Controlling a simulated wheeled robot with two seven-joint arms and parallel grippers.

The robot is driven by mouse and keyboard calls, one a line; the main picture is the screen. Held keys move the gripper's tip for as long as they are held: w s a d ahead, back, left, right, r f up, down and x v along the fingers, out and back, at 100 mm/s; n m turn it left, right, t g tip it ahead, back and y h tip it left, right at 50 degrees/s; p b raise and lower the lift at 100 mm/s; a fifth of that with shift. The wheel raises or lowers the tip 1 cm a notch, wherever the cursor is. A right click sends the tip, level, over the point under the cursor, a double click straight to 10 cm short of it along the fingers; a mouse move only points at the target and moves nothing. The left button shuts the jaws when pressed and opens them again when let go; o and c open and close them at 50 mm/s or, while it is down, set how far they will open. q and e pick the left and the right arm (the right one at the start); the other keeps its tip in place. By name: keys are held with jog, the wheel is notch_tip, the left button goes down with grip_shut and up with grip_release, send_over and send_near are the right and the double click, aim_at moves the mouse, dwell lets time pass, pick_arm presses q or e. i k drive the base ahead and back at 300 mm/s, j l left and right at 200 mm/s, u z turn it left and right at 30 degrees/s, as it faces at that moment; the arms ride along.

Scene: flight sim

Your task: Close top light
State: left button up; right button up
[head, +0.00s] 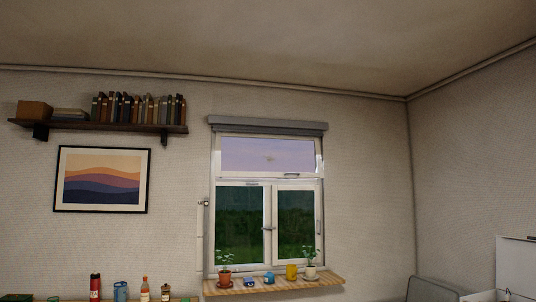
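The top light (268,155) is the wide upper pane of the white window on the wall ahead. Lilac sky shows through it, with a small blurred mark near its middle. A small handle or catch (291,175) sits on its lower rail, right of centre. I cannot tell for certain whether the top light stands tilted out of its frame or lies flush. A thin upright rod with a small dark fitting (200,205) runs on the wall beside the window's left edge. Neither of my grippers is in view.
Below the top light are two tall casements (268,224). A grey roller box (268,124) spans the window top. The wooden sill (315,286) holds potted plants and mugs. A bookshelf (110,126) and framed picture (101,179) hang left. Bottles (144,290) stand at lower left.

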aim_at(219, 173)
jog(key=i+u, duration=0.15)
jog(key=u, duration=0.15)
jog(key=i, duration=1.8)
jog(key=i+z, duration=0.1)
jog(key=i, duration=1.7)
jog(key=j, duration=0.1)
